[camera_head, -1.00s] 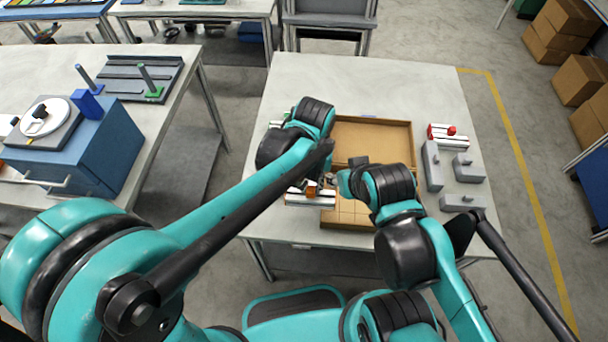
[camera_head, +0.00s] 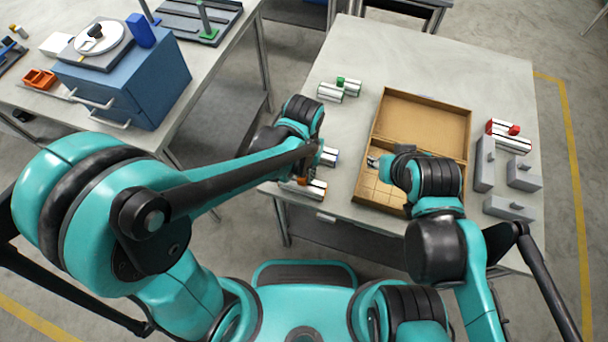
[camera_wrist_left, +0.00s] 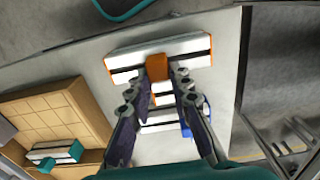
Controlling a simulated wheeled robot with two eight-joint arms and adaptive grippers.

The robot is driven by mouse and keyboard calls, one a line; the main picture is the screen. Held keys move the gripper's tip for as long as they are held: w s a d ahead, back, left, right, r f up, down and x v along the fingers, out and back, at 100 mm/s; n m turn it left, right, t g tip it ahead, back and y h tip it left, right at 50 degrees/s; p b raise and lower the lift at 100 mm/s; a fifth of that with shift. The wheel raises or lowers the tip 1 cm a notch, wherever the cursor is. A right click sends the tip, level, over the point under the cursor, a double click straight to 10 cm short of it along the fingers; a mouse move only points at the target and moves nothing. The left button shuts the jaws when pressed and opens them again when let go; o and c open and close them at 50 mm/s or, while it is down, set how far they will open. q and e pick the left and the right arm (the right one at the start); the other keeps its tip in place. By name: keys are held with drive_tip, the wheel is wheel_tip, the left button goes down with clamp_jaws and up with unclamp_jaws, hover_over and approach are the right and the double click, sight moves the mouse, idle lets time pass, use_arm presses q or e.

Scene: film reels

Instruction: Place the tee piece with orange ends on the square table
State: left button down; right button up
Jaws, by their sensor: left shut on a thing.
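The tee piece with orange ends (camera_head: 316,190) is white with dark grooves and an orange middle block. It is near the front left edge of the light grey table (camera_head: 440,65). In the left wrist view the piece (camera_wrist_left: 185,56) lies crosswise at the fingertips. My left gripper (camera_wrist_left: 164,78) is shut on its orange block. I cannot tell how high it is above the table. My right gripper (camera_head: 378,162) is over the near half of the open cardboard box; its fingers are mostly hidden, so its opening is unclear.
The box (camera_head: 432,112) stands right of the tee piece. A blue-ended piece (camera_head: 330,156), a green-topped piece (camera_head: 340,88), a red-topped piece (camera_head: 508,137) and grey blocks (camera_head: 523,176) stand around it. Another table (camera_head: 228,62) at the left carries a blue cabinet (camera_head: 125,85).

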use_arm(q)
drive_tip(key=shift+f, duration=0.5)
use_arm(e)
drive_tip(key=shift+f, duration=0.25)
use_arm(q)
drive_tip(key=shift+f, duration=0.2)
drive_tip(key=c, duration=1.4)
unclamp_jaws()
drive_tip(key=shift+o, duration=0.2)
use_arm(e)
drive_tip(key=shift+f, duration=0.15)
use_arm(q)
drive_tip(key=shift+r, duration=0.1)
